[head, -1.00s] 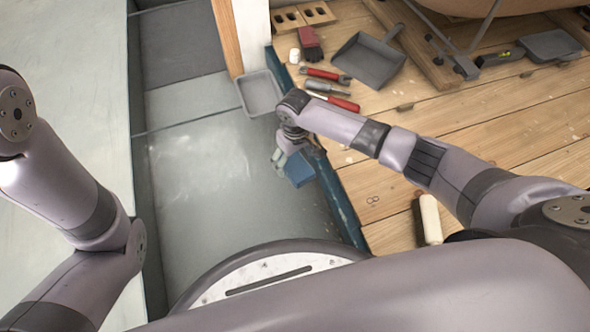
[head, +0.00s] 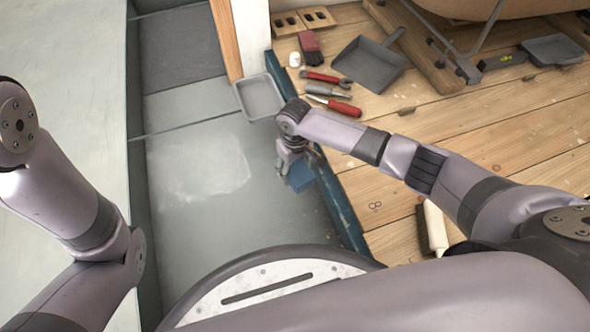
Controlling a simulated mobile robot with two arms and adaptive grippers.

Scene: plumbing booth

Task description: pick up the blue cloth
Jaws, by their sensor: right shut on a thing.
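The blue cloth (head: 302,178) shows as a small blue patch just below my right gripper, beside the dark blue edge of the wooden platform and over the grey floor. My right gripper (head: 291,168) points down and is shut on the cloth. The fingers are small and partly hidden by the wrist, and how much cloth lies between them is hard to see. My left arm comes in at the left, but its gripper is out of view.
A grey tray (head: 260,96) lies beyond the gripper. The grey floor (head: 210,200) at left is clear.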

